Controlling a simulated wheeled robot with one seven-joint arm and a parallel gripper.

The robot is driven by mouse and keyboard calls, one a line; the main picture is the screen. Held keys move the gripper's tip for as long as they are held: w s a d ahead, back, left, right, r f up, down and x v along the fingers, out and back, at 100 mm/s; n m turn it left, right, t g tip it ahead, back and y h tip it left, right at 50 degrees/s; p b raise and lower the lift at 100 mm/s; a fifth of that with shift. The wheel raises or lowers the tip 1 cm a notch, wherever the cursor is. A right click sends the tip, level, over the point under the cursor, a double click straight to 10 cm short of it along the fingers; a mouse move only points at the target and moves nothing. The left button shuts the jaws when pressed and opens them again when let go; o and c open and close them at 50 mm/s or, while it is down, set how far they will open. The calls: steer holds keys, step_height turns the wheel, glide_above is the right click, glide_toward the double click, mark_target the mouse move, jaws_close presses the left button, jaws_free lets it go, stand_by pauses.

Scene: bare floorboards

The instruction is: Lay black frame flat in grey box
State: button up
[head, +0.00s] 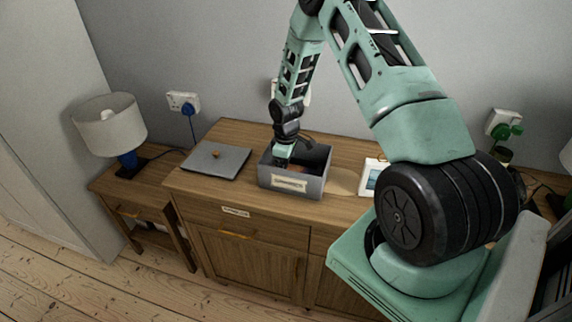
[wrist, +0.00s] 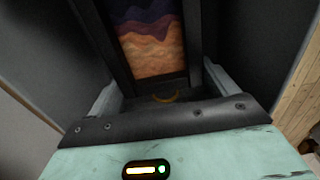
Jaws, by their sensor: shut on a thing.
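The grey box (head: 291,187) is open-topped, has a pale label on its front, and stands on the wooden cabinet. My gripper (head: 283,158) points down inside the box near its left side. In the wrist view my gripper (wrist: 162,92) is shut on the black frame (wrist: 195,40), which holds a purple and orange wavy picture. The frame runs away from my fingers between the box's dark walls (wrist: 258,45). In the head view the frame is mostly hidden by the gripper and box front. I cannot tell whether it touches the box floor.
A closed grey laptop (head: 222,163) with a small orange item on it lies left of the box. A white-framed picture (head: 371,180) is to the right, partly behind my arm. A lamp (head: 110,125) stands on the side table at left. Cabinet top just right of the box is clear.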

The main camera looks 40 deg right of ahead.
steer(key=o, duration=0.9)
steer(key=shift+o, duration=0.2)
steer(key=shift+r, duration=0.1)
step_height(320, 180, up, 17)
steer(key=b, duration=0.2)
steer(key=shift+r, duration=0.15)
